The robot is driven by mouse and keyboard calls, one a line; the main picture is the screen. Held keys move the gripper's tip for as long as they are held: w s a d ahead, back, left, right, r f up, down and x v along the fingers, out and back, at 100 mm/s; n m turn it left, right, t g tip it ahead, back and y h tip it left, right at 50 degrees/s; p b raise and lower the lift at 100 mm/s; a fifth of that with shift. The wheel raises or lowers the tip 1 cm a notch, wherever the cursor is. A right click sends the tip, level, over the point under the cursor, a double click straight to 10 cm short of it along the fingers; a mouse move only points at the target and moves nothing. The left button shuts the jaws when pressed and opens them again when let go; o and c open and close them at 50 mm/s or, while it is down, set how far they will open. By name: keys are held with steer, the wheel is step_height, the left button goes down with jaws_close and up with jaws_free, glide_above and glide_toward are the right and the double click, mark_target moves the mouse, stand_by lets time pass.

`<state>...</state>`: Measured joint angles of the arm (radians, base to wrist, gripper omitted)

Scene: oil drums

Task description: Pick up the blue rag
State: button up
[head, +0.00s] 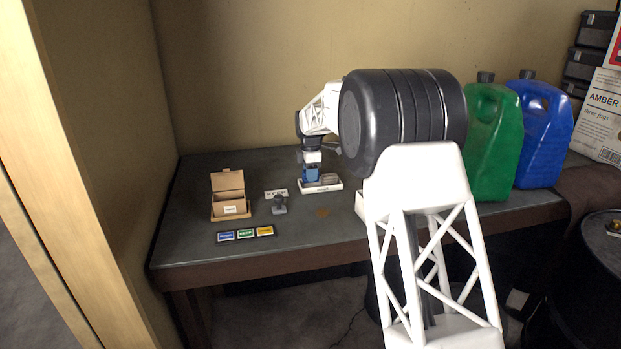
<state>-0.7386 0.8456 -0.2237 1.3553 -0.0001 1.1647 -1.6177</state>
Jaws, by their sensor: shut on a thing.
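The blue rag (311,175) shows as a small, dark blue folded shape at the left part of a low white tray (321,188) on the workbench. My gripper (311,166) points down from above and is shut on the blue rag. The fingertips are small in this view and partly hidden by the rag. I cannot tell whether the rag still touches the tray. A grey piece (330,179) lies in the tray to the right of the rag.
Green (492,145) and blue (543,135) jugs stand at the right. My arm hides part of the bench.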

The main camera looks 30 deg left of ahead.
steer(key=shift+r, duration=0.6)
steer(key=shift+s+d+r, duration=0.2)
steer(key=shift+s+d, duration=1.6)
steer(key=shift+s, duration=0.2)
steer(key=shift+s+d+r, duration=0.25)
steer(key=shift+s+d, duration=1.5)
steer(key=shift+s, duration=0.2)
steer(key=shift+s+d+r, duration=0.2)
steer(key=shift+s+d, duration=1.6)
steer(key=shift+s, duration=0.2)
steer(key=o, duration=0.3)
steer(key=shift+c, duration=1.2)
